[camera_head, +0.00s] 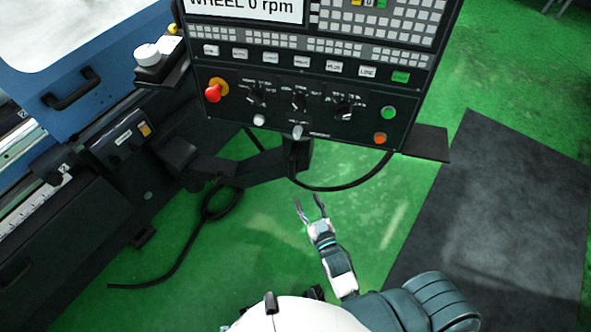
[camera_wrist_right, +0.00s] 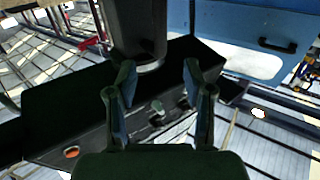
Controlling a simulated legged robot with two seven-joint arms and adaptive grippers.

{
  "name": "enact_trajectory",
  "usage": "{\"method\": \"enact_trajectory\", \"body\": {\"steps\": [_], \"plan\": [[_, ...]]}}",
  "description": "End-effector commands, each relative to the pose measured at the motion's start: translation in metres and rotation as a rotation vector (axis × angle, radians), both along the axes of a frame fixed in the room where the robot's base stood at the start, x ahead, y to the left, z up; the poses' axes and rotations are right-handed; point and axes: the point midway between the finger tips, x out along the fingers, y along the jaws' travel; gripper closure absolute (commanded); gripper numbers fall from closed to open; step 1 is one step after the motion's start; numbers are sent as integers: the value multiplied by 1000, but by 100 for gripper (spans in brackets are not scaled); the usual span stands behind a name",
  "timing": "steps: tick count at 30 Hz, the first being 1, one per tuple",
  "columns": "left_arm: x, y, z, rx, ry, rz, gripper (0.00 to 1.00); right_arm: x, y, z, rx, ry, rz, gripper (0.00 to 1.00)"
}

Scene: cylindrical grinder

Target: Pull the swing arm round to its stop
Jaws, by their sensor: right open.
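The swing arm (camera_head: 250,168) is a black bar running from the machine's side to the underside of the black control panel (camera_head: 285,80). A short post joins it below the panel's lower edge. My right gripper (camera_head: 311,206) is open and empty in the head view, in front of and below the arm's panel end, apart from it. In the right wrist view my right gripper (camera_wrist_right: 158,85) shows two spread fingers, with a thick black post (camera_wrist_right: 138,25) beyond them and the panel's dark box behind. Nothing is between the fingertips. My left gripper is not in view.
The panel carries a red emergency stop button (camera_head: 213,92), knobs and several keys. A black cable (camera_head: 345,187) hangs under it; another loops on the green floor (camera_head: 250,245). The blue and black machine (camera_head: 70,60) stands left. A dark mat (camera_head: 490,220) lies right.

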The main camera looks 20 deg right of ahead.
Motion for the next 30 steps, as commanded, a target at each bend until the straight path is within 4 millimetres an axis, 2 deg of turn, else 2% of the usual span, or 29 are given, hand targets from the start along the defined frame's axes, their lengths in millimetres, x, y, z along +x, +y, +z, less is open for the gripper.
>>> {"method": "enact_trajectory", "body": {"steps": [9,16,22,30], "plan": [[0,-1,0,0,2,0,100,77,4,0,2,0,0,48],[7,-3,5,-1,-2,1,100,124,7,-1,3,2,0,48],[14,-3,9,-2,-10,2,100,144,9,-1,2,3,0,48],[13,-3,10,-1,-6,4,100,147,9,-1,2,4,0,48]]}}
